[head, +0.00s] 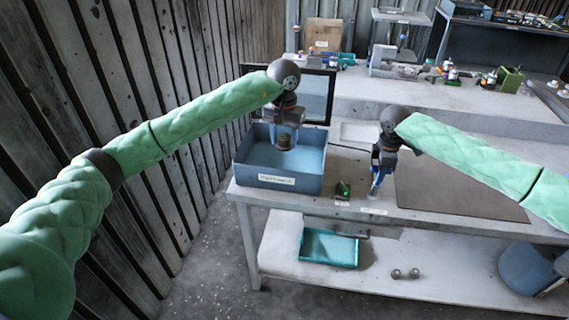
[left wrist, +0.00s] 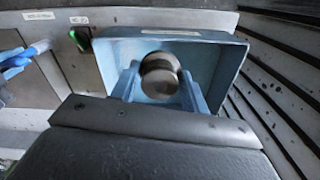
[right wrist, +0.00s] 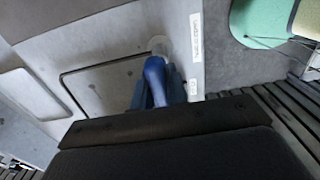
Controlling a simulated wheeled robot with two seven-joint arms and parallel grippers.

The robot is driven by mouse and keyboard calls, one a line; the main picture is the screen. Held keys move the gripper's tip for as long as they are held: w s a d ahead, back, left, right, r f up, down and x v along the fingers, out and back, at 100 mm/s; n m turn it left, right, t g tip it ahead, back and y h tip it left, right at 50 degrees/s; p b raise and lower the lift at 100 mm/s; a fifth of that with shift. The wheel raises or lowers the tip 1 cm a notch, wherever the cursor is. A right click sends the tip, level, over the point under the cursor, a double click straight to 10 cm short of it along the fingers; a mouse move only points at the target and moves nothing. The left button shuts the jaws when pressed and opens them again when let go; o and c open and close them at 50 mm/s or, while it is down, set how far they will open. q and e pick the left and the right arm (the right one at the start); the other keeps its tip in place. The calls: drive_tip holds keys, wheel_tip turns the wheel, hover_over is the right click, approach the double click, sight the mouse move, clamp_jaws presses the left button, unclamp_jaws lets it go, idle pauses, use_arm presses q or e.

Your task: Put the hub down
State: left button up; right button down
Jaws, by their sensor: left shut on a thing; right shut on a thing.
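The hub, a round dark metal piece with a paler rim (left wrist: 160,75), is between the fingers of my left gripper (left wrist: 160,88) in the left wrist view. In the head view my left gripper (head: 285,138) points down over the blue bin (head: 270,181), which has a paper label on its front. The hub is hard to make out there. My right gripper (head: 377,172) is shut on a blue-handled tool (right wrist: 154,72) with a pale, clear-looking end, held upright over the bench's front area.
A small green item (head: 343,189) sits on a dark pad right of the bin. A brown mat (head: 460,186) covers the bench to the right. A teal tray (head: 328,248) lies on the lower shelf.

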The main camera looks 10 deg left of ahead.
sight(282, 163)
use_arm(q)
drive_tip(key=w+a+f+n, duration=0.3)
drive_tip(key=w+f, duration=0.3)
drive_tip(key=w, duration=0.1)
drive_tip(key=shift+n, duration=0.4)
drive_tip(key=shift+d+f, duration=0.15)
drive_tip(key=shift+f, duration=1.55)
drive_tip(key=shift+d+f, duration=0.15)
drive_tip(key=shift+f, duration=1.5)
drive_tip(key=shift+d+f, duration=0.15)
drive_tip(key=shift+f, duration=1.55)
drive_tip(key=shift+f, duration=0.1)
drive_tip(key=o, duration=1.1)
drive_tip(key=shift+c, duration=0.2)
wheel_tip(282, 163, up, 12)
drive_tip(key=shift+r, duration=0.1)
